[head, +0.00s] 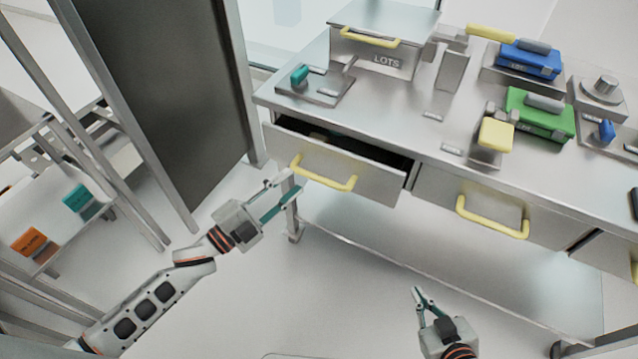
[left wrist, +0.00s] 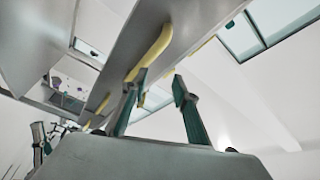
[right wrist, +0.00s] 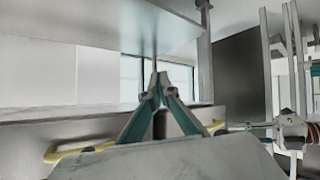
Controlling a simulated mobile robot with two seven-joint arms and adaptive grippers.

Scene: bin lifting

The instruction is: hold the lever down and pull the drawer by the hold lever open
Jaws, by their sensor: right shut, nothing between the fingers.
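The left drawer (head: 370,178) of the steel bench is partly open, with a dark gap above its front. Its yellow handle (head: 325,180) also shows in the left wrist view (left wrist: 150,50). My left gripper (head: 296,186) is open beside the left end of this handle; I cannot tell if the handle lies between its fingers. A lever with a teal grip (head: 300,75) sits on a plate above this drawer. Another lever with a yellow grip (head: 496,133) stands further right. The small labels are unreadable, so I cannot tell which is the hold lever. My right gripper (head: 418,291) is shut and empty, low before the bench.
A second drawer (head: 440,189) right of it is closed, with a yellow handle (head: 492,218). A lidded box (head: 372,62), a blue case (head: 530,60) and a green case (head: 540,113) stand on the bench. A dark panel (head: 170,90) and shelving flank my left arm.

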